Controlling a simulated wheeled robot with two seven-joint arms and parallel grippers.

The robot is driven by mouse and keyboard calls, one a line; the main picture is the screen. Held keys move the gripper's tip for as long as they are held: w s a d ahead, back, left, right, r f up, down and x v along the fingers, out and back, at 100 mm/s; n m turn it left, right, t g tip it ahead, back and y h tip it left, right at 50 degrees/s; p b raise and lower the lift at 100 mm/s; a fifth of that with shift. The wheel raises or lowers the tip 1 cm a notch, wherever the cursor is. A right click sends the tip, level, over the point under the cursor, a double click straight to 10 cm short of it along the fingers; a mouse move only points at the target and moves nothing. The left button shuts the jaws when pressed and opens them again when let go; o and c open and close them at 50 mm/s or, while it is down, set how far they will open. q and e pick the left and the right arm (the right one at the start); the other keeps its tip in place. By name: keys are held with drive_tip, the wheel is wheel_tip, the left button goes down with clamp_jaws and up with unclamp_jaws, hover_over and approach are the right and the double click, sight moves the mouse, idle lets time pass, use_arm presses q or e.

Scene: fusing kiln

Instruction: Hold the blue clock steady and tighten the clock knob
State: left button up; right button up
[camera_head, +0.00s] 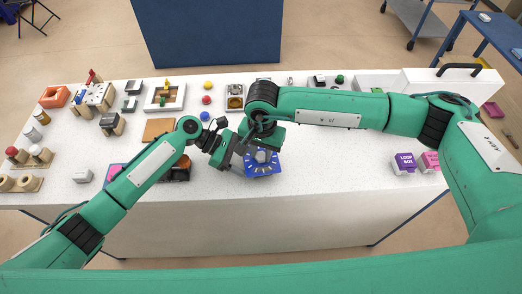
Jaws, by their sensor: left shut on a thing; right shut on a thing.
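The blue clock (263,168) lies near the front edge of the white table, its blue face with pale marks partly showing. The clock knob, a grey piece (262,156), shows at the middle of the face, partly covered by my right gripper. My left gripper (236,162) comes in from the left and is shut at the clock's left side. My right gripper (262,147) reaches down from above and is shut on the knob. The fingertips of both grippers are small and partly hidden, so the exact contact is hard to see.
The white table (330,165) is clear to the right of the clock, up to a purple box (404,163) and a pink box (430,161). A brown square board (158,129) and a white frame (165,97) lie to the left. Red (206,100) and blue balls (205,116) sit behind.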

sight(263, 158)
drive_tip(key=m, duration=0.4)
drive_tip(key=shift+m, duration=0.3)
drive_tip(key=m, duration=0.4)
drive_tip(key=shift+m, duration=0.3)
use_arm(q)
drive_tip(key=shift+s, duration=0.1)
use_arm(e)
drive_tip(key=m, duration=0.4)
drive_tip(key=shift+t, duration=0.4)
use_arm(q)
drive_tip(key=shift+d, duration=0.1)
use_arm(e)
drive_tip(key=shift+a+r+m, duration=0.1)
drive_tip(key=shift+m, duration=2.2)
drive_tip(key=o, duration=0.8)
drive_tip(key=shift+c, duration=0.2)
drive_tip(key=shift+o, duration=1.2)
wheel_tip(263, 158, up, 12)
drive_tip(key=s, duration=0.1)
drive_tip(key=shift+d, duration=0.4)
